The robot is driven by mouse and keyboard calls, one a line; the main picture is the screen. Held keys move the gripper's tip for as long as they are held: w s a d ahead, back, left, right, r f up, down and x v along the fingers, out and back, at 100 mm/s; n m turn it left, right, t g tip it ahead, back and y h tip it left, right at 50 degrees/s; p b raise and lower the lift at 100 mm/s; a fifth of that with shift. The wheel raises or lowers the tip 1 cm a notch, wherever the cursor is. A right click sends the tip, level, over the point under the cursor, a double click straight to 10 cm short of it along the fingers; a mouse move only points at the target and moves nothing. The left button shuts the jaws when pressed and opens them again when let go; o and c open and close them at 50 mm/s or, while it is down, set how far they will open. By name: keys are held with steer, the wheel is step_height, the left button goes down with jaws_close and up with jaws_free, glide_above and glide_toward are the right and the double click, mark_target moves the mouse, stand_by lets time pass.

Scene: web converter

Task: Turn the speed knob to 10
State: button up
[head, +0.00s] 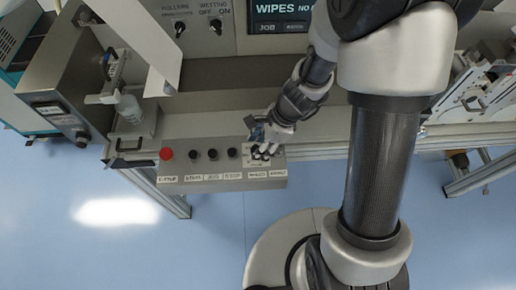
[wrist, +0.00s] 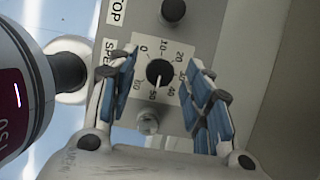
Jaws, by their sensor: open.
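The speed knob (wrist: 160,73) is a small black knob with a white pointer, on a white dial plate marked from 0 to 60. Its pointer aims down in the wrist view, between the 40 and the 60. A partly hidden label beside it begins "SPE". My gripper (wrist: 163,64) is open, with one blue-padded finger on each side of the knob. Neither finger visibly touches it. In the head view my gripper (head: 271,140) is over the right end of the grey control box (head: 222,177) and hides much of the dial.
A red button (head: 166,153) and several black buttons (head: 212,154) line the control box to the left. A black button (wrist: 173,10) by the "STOP" label and a silver part (wrist: 148,122) flank the dial.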

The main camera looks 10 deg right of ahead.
steer(key=shift+a+f, duration=0.15)
steer(key=shift+f, duration=0.2)
steer(key=shift+c, duration=0.2)
steer(key=c, duration=1)
